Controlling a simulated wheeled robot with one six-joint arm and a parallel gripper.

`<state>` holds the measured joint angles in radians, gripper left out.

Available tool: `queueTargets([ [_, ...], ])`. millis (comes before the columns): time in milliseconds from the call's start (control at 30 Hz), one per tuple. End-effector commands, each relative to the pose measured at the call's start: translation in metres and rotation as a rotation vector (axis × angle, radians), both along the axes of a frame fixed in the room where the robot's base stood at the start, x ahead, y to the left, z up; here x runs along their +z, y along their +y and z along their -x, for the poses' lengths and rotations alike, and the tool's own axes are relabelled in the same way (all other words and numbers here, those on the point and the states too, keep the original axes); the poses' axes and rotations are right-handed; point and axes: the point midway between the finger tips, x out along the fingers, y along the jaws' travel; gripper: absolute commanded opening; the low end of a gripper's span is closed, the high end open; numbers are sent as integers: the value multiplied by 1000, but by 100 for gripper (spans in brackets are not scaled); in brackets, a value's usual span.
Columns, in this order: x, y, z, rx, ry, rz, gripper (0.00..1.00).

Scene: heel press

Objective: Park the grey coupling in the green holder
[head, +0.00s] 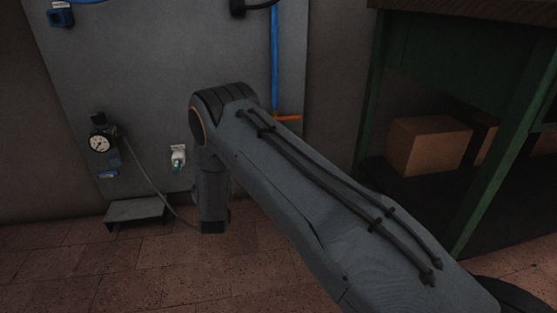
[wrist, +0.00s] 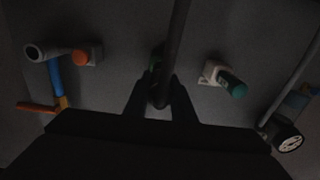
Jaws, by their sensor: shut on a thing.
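In the wrist view, the two dark fingers of my gripper (wrist: 160,98) are closed around a dark grey piece, apparently the grey coupling (wrist: 161,92). A dark hose or rod (wrist: 177,40) rises from it to the top of the picture. Just behind the left fingertip a small green part (wrist: 153,68) shows on the panel, possibly the green holder; most of it is hidden. I cannot tell whether the coupling touches it. In the head view my arm hides the gripper and coupling.
A white bracket (wrist: 209,72) with a teal-green plug (wrist: 234,87) is to the right. A pressure gauge (wrist: 290,140) is at lower right. At left are a grey elbow (wrist: 38,52), an orange knob (wrist: 82,58) and a blue pipe (wrist: 55,78). A green-framed bench (head: 510,160) stands right.

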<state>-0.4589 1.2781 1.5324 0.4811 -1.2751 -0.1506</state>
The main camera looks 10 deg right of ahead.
Motion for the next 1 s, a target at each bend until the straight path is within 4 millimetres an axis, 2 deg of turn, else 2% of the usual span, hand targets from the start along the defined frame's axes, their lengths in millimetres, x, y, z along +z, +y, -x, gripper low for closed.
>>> queueTargets([
  [700,0,0,-26,-1,-2,0,0],
  [1000,1,0,-26,0,-2,0,0],
])
